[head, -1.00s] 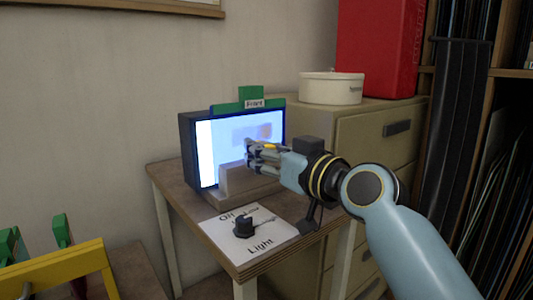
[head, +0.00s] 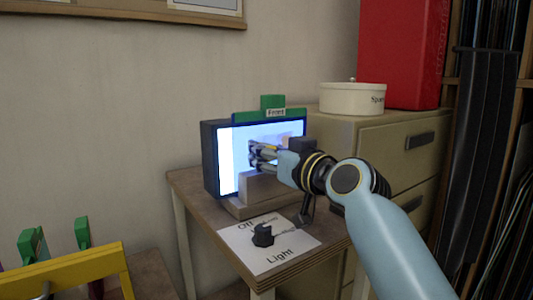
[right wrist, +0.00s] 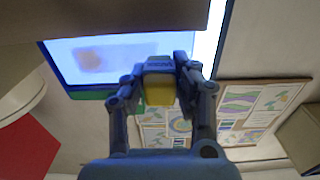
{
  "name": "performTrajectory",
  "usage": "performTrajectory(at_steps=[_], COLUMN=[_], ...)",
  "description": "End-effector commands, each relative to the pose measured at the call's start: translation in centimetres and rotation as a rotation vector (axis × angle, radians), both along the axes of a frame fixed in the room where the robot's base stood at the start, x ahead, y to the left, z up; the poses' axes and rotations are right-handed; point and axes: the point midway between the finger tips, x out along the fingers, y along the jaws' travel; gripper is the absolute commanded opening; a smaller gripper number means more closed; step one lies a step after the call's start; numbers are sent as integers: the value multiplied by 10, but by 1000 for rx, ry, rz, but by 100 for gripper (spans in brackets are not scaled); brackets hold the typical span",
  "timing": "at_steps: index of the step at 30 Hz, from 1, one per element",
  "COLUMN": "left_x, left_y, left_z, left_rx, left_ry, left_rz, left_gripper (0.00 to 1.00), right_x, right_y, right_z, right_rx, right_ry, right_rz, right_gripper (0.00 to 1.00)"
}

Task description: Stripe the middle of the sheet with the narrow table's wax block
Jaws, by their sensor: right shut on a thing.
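My right gripper (head: 255,157) is shut on a small yellow block (right wrist: 159,90), seen between its fingers in the right wrist view. The fingers are in front of the lit, pale blue sheet (head: 243,140) in its dark upright box. I cannot tell whether the block touches the sheet. A blurred brownish patch (right wrist: 100,58) shows on the sheet in the right wrist view. A green bar labelled "Front" (head: 272,111) runs along the box top. The gripper hides part of the sheet. My left gripper is not in view.
The box stands on a small table (head: 210,200). A black knob (head: 263,236) on a "Light" card lies in front. A cabinet (head: 385,145) with a white tub (head: 350,99) and red box (head: 400,55) is at right. A yellow rack (head: 60,271) is at lower left.

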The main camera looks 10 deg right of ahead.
Motion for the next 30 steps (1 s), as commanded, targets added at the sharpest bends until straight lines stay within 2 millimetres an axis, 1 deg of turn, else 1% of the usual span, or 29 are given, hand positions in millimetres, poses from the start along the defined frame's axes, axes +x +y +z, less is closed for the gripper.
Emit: performTrajectory(at_steps=[8, 30], left_x=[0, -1], left_y=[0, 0], left_z=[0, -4], left_rx=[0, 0], left_ry=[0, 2], left_rz=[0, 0], left_gripper=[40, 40], right_x=[1, 14], right_y=[0, 5], right_z=[0, 0], right_rx=[0, 0], right_ry=[0, -1], right_rz=[0, 0], right_gripper=[0, 0])
